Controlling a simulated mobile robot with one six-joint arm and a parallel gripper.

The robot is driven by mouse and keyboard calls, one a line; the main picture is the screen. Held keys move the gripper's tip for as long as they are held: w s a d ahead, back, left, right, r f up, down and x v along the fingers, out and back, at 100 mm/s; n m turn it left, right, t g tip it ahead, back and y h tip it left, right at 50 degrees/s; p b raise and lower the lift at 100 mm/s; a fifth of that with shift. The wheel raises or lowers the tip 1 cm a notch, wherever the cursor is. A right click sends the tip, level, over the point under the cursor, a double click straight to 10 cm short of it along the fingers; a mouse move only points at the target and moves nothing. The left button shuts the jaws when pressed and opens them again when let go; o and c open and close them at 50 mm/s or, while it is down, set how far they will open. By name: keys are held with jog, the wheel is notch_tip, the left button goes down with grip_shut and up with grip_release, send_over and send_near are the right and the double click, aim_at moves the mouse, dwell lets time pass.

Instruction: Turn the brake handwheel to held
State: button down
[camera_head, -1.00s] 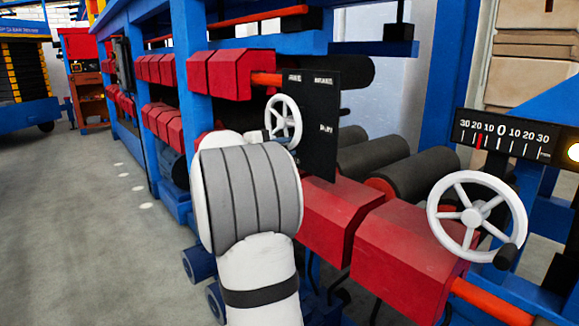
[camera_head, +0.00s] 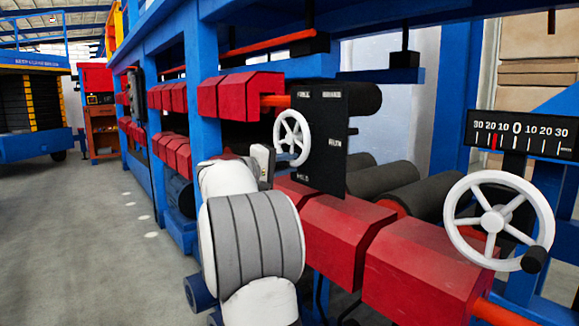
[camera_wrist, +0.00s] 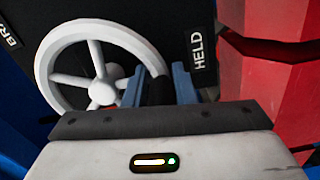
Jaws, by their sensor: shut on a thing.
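The brake handwheel (camera_head: 292,137) is a white spoked wheel in front of a black label plate (camera_head: 333,165) in the head view. It fills the left half of the wrist view (camera_wrist: 101,92). My gripper (camera_wrist: 160,88) is shut on the wheel's dark handle knob (camera_wrist: 161,91), with a blue finger on each side of it. The HELD label (camera_wrist: 199,52) is right beside the knob in the wrist view. In the head view my gripper (camera_head: 268,162) is at the wheel's lower left, and my wrist hides part of it.
A larger white handwheel (camera_head: 499,222) with a black knob stands at the right. Above it, a scale (camera_head: 520,135) has a red pointer left of zero. Red blocks (camera_head: 345,235) and dark rollers lie near my arm. A blue frame post (camera_head: 202,90) rises behind it. Open floor is at left.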

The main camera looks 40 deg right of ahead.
jog(key=shift+f, duration=0.45)
jog(key=c, duration=1.5)
grip_release()
jog(key=shift+w, duration=0.1)
jog(key=shift+o, duration=1.1)
jog(key=shift+r, duration=0.2)
jog(key=a+p, duration=0.1)
jog(key=a, duration=0.7)
jog(key=shift+w, duration=0.4)
jog(key=shift+p, duration=0.35)
